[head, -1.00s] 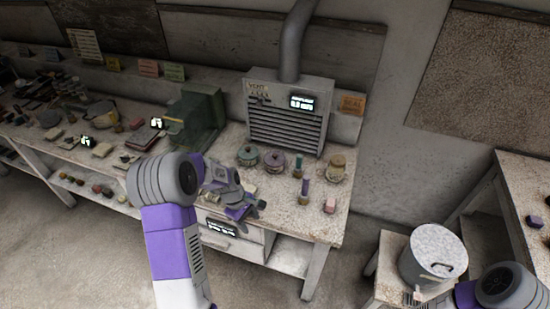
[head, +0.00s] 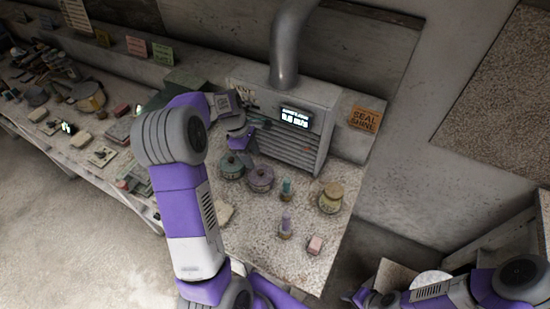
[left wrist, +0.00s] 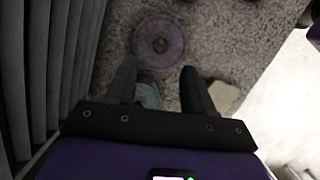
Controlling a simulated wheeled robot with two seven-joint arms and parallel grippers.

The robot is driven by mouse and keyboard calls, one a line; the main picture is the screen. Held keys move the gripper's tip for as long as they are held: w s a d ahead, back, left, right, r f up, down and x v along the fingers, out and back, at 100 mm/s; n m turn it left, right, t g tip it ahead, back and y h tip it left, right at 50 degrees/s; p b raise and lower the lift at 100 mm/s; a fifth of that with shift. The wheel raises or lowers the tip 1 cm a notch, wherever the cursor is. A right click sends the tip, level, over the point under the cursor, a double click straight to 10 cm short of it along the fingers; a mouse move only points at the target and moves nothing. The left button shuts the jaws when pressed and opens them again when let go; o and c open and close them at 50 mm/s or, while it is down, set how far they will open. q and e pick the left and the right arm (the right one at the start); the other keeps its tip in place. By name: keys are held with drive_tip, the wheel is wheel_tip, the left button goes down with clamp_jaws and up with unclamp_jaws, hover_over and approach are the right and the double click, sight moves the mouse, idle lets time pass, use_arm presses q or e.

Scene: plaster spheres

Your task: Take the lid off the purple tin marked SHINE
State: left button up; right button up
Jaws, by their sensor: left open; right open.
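The purple tin (head: 260,178) stands lidded on the speckled bench, in front of the grey vent unit. Its round lid with a central knob shows from above in the left wrist view (left wrist: 158,42). I cannot read its marking. A green-teal tin (head: 232,166) stands just left of it; part of it shows between my fingers in the left wrist view (left wrist: 148,94). My left gripper (head: 262,124) is open and empty, above and behind the tins near the vent unit, touching neither. My right gripper (head: 358,297) is low at the bottom edge, open, away from the tins.
The vent unit (head: 296,125) with a lit display stands close behind the tins. A jar with a tan lid (head: 331,198), small bottles (head: 286,188) and a pink block (head: 315,244) stand to the right. An orange sign (head: 365,120) reads SEAL SHINE.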

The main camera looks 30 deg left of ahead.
sight(261, 171)
use_arm(q)
drive_tip(key=x, duration=0.3)
drive_tip(key=b+x, duration=0.1)
drive_tip(key=x, duration=0.3)
drive_tip(key=shift+d, duration=0.25)
drive_tip(key=shift+c, duration=0.2)
clamp_jaws()
